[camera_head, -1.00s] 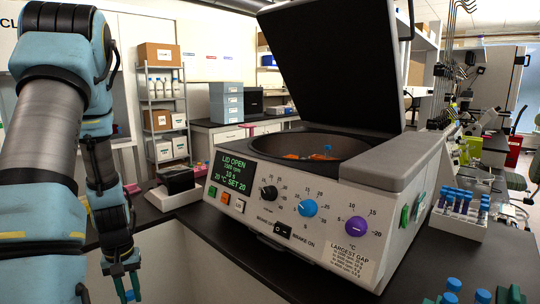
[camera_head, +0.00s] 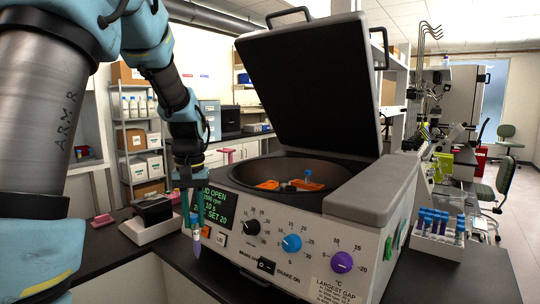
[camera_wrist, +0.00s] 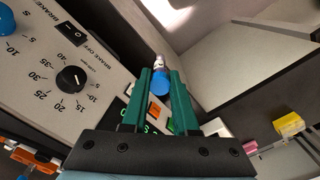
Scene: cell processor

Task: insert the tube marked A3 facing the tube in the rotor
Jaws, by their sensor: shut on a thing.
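My gripper (camera_head: 190,217) has green fingers and is shut on a tube (camera_head: 196,237), which hangs in front of the centrifuge's left front edge, beside the display. The wrist view shows the tube's blue cap (camera_wrist: 160,88) between the green fingertips (camera_wrist: 160,75), with its pale body beyond. Its marking is not legible. The centrifuge (camera_head: 300,232) has its lid (camera_head: 315,90) raised. In its bowl is the rotor (camera_head: 290,187) with orange holders (camera_head: 267,185). One blue-capped tube (camera_head: 308,174) stands in the rotor towards its right. The holder opposite looks empty, but its slots are not clear.
A white rack (camera_head: 436,247) with several blue-capped tubes stands right of the centrifuge. A small dark device on a white base (camera_head: 148,228) stands on the left bench. The raised lid blocks the space behind the bowl.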

